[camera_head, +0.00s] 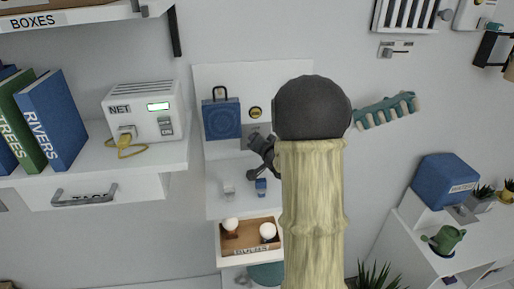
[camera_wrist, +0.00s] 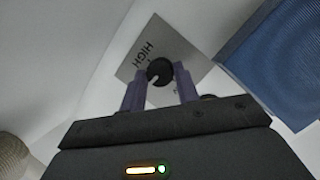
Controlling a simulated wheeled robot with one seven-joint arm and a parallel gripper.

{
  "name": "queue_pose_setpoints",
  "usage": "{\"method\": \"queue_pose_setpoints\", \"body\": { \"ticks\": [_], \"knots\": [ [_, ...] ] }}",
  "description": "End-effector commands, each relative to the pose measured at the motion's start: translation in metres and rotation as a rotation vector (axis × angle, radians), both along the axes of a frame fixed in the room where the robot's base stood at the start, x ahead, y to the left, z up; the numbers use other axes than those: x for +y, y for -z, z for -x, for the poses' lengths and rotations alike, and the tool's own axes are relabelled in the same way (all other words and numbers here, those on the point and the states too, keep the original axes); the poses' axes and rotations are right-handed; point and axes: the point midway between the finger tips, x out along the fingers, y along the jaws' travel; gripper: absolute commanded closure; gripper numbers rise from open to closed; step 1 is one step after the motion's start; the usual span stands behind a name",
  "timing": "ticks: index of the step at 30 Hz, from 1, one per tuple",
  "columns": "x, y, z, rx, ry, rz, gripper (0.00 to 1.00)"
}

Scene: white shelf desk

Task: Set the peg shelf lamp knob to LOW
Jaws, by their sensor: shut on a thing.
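The lamp knob (camera_wrist: 160,71) is a round black dial on a grey metal plate (camera_wrist: 185,45) in the wrist view. HIGH is printed on the plate to the upper left of the knob. A pale mark shows at the knob's lower left. My gripper (camera_wrist: 159,75) has one finger on each side of the knob and is shut on it. The right finger covers part of the plate, so any other lettering there is mostly hidden. In the head view, my gripper (camera_head: 258,143) is at the plate on the white back panel, and the knob itself cannot be made out.
A wooden tray (camera_head: 247,243) with bulbs is lower. A NET box (camera_head: 145,110) and books stand left.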

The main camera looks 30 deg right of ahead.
Motion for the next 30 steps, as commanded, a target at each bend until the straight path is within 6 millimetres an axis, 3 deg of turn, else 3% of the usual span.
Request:
{"method": "queue_pose_setpoints", "body": {
  "ticks": [11, 12, 15, 25, 30],
  "knots": [
    [0.002, -0.002, -0.001, 0.010, -0.006, 0.042, 0.92],
    [0.002, -0.002, -0.001, 0.010, -0.006, 0.042, 0.63],
    [0.004, -0.002, -0.001, 0.010, -0.008, 0.042, 0.47],
    [0.005, -0.001, 0.000, 0.010, -0.010, 0.041, 0.47],
    [0.006, -0.004, 0.011, 0.008, -0.009, 0.042, 0.47]
  ]
}}
